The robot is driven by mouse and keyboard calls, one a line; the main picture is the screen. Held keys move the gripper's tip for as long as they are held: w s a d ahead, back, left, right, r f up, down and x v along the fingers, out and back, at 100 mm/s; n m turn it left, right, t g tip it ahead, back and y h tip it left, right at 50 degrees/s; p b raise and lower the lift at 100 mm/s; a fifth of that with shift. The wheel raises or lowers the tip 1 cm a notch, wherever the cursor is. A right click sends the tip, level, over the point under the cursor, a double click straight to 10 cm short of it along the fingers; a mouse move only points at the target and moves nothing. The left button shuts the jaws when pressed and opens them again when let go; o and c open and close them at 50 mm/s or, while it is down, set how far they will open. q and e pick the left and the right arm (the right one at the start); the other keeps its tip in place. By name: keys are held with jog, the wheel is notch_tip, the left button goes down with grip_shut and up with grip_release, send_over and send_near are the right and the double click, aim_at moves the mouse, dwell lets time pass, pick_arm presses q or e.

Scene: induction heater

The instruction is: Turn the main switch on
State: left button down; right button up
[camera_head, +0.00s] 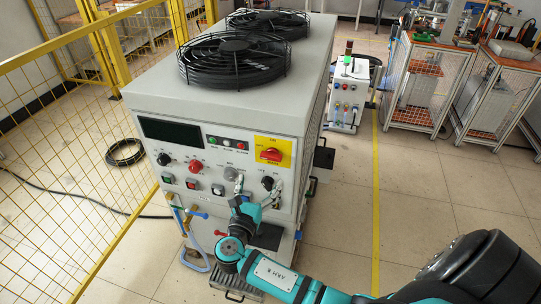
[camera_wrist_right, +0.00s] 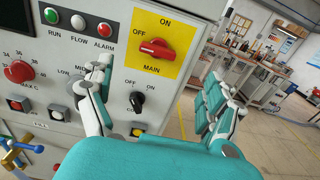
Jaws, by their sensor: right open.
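The main switch (camera_head: 271,154) is a red rotary handle on a yellow plate, at the upper right of the heater's front panel. In the right wrist view the main switch (camera_wrist_right: 156,48) shows whole, its handle lying nearly level, with OFF printed at its left and ON above. My right gripper (camera_head: 258,188) is in front of the panel, just below the yellow plate. In the right wrist view the right gripper (camera_wrist_right: 158,75) has its two fingers spread apart with nothing between them. The switch appears just above the gap between the fingers. My left gripper is not in view.
A black ON/OFF knob (camera_wrist_right: 138,101) sits below the main switch. The heater cabinet (camera_head: 215,75) carries black fan guards on top. A yellow mesh fence (camera_head: 60,130) stands at the left. The floor at the right is open, with workbenches (camera_head: 430,80) behind.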

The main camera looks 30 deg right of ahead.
aim_at(270, 159)
jog(key=p+x, duration=0.2)
jog(key=x, duration=0.8)
jog(key=shift+w+a, duration=0.1)
jog(key=shift+w, duration=0.05)
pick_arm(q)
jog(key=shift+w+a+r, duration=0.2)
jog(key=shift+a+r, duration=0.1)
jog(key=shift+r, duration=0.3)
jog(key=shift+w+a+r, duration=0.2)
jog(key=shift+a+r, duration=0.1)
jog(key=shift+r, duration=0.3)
pick_arm(e)
jog(key=shift+w+d+f, duration=0.1)
jog(key=shift+w+d, duration=0.35)
jog(key=shift+c, duration=0.4)
jog(key=c, duration=1.1)
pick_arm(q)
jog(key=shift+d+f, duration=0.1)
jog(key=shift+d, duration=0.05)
